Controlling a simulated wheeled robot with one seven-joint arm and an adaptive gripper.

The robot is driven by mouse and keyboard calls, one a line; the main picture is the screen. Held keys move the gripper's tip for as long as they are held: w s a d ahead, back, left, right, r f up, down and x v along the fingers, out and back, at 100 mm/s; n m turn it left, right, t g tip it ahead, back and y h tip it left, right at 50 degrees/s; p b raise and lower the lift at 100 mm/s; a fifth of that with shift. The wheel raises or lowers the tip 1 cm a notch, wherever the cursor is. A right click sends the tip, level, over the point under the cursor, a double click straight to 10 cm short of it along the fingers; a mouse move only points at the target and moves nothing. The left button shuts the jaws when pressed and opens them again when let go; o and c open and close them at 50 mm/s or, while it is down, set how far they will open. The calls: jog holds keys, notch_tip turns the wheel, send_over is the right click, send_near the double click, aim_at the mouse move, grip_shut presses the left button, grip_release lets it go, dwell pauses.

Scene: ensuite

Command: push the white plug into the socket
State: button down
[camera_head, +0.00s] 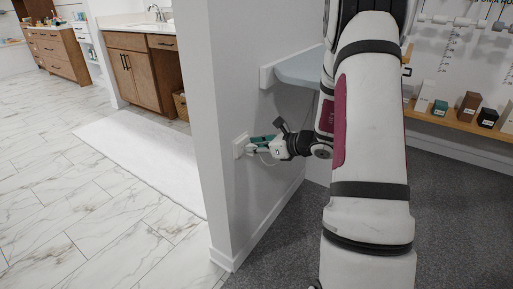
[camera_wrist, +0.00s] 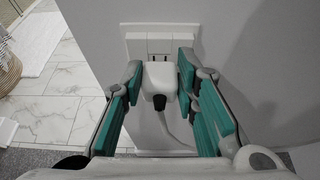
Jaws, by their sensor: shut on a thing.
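The white plug (camera_wrist: 159,82) is between the fingertips of my gripper (camera_wrist: 160,78) in the wrist view, with its dark cord end facing me. My gripper is shut on it. The white socket plate (camera_wrist: 160,34) is on the grey wall straight ahead, with dark slots showing just above the plug. Whether the plug touches the plate I cannot tell. In the head view my gripper (camera_head: 262,146) is at the wall beside the socket plate (camera_head: 240,146), and the plug is too small to make out there. A pale cord (camera_wrist: 177,134) hangs from the plug.
A grey-white shelf (camera_head: 300,68) juts from the wall above my gripper. A wooden shelf (camera_head: 455,120) with small boxes is at the right. The wall's end (camera_head: 212,150) borders a marble-tiled bathroom with a vanity (camera_head: 145,70). Dark carpet is free below.

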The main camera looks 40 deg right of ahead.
jog(key=shift+w+a, duration=0.25)
jog(key=shift+w, duration=0.3)
jog(key=c, duration=1.2)
grip_release()
jog(key=v, duration=1.2)
